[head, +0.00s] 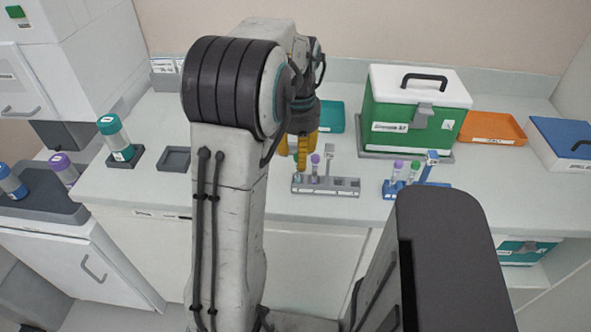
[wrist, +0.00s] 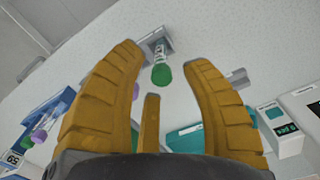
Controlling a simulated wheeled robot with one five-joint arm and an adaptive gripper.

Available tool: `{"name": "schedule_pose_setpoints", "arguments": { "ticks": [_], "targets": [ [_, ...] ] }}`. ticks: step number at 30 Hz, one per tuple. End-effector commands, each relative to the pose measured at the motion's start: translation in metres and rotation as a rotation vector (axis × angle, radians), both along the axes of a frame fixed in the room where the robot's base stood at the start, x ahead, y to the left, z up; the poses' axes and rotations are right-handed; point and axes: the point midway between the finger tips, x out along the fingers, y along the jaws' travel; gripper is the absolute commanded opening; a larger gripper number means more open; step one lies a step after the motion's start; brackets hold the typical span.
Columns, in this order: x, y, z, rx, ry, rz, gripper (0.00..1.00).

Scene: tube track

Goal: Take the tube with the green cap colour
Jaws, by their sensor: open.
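A tube with a green cap (wrist: 162,74) shows in the wrist view, ahead of the gap between my fingertips and apart from them. My gripper (wrist: 165,50) is open, with yellow fingers and nothing between them. In the head view my gripper (head: 300,152) is over the left part of a grey rack (head: 335,187). That rack holds a purple-capped tube (head: 315,160) and a tube partly hidden by my fingers. A blue rack (head: 440,192) to the right holds another green-capped tube (head: 414,167) and a purple-capped tube (head: 398,166).
A green box with a white lid (head: 415,110) stands behind the racks. An orange tray (head: 493,127) and a blue-lidded box (head: 565,142) lie right. A teal-capped bottle (head: 115,138) stands left, beside an empty dark tray (head: 174,159). The bench front is clear.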

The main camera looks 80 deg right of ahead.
Motion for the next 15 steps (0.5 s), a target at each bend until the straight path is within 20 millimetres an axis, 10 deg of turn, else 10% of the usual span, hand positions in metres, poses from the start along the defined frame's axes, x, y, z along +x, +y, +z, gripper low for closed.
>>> {"name": "schedule_pose_setpoints", "arguments": {
  "ticks": [15],
  "targets": [
    [0.001,-0.002,-0.048,0.001,0.0,0.001,0.43]
  ]
}}
